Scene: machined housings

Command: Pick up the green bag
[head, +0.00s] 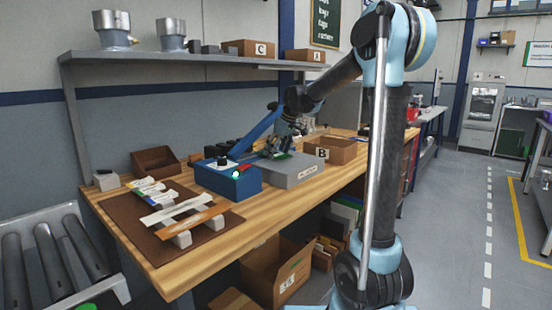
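I cannot make out a clear green bag. A small green patch (281,156) shows on the grey box-like fixture (293,172), just under my gripper; it is too small to tell what it is. Another green piece (86,306) is cut off by the bottom edge at the lower left, by the rollers. My gripper (272,150) points down above the grey fixture on the wooden bench. Its fingers are small and dark against the clutter, so their opening and any contact are unclear.
A shelf (200,56) runs above. Open cartons (275,270) stand below.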

